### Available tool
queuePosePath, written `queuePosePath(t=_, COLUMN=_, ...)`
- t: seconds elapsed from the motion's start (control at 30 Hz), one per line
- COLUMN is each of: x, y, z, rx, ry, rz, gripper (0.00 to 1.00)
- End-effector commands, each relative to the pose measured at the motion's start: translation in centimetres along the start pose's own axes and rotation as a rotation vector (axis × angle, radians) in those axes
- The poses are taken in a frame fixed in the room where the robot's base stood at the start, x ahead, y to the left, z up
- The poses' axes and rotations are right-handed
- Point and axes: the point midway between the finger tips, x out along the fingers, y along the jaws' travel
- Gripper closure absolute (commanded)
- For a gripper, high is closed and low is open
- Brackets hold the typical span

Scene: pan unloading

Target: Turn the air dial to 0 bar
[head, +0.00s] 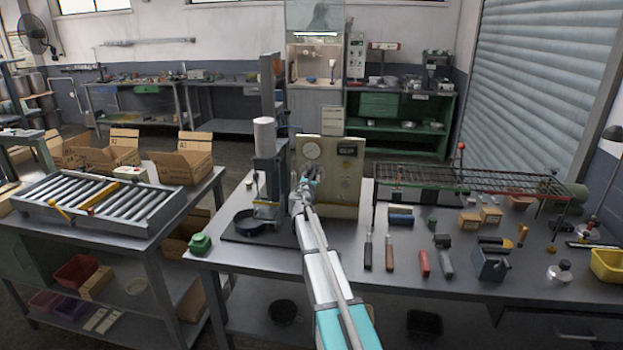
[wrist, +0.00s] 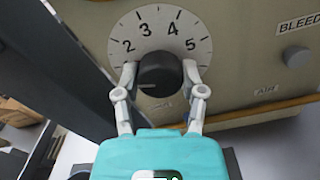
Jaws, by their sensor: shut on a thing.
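The air dial is a black knob (wrist: 160,72) on a white round scale (wrist: 160,28) in the wrist view. The numbers 2, 3, 4 and 5 show on the scale; its lower left part is hidden by a finger. A short white mark on the knob points left and slightly down, below the 2. My gripper (wrist: 160,78) is shut on the knob, one finger on each side. In the head view my gripper (head: 303,190) is at the lower left of the beige panel (head: 346,182) and hides the knob.
A round button (wrist: 296,56) labelled BLEED sits right of the dial. The panel also bears a pressure gauge (head: 312,150) and a dark display (head: 347,150). A press column (head: 268,165) stands close on the left. A wire rack (head: 470,180) and hand tools lie right.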

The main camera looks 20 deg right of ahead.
Motion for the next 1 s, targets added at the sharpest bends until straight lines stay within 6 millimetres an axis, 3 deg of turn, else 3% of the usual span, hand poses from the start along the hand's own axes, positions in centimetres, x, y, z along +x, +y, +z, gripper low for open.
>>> queuePosePath(t=0.7, x=-0.17, y=-0.32, z=0.01, rx=-0.658, ry=0.001, rz=-0.005, gripper=0.95)
queuePosePath(t=1.0, x=-0.2, y=-0.35, z=0.02, rx=-0.817, ry=0.002, rz=-0.006, gripper=0.95)
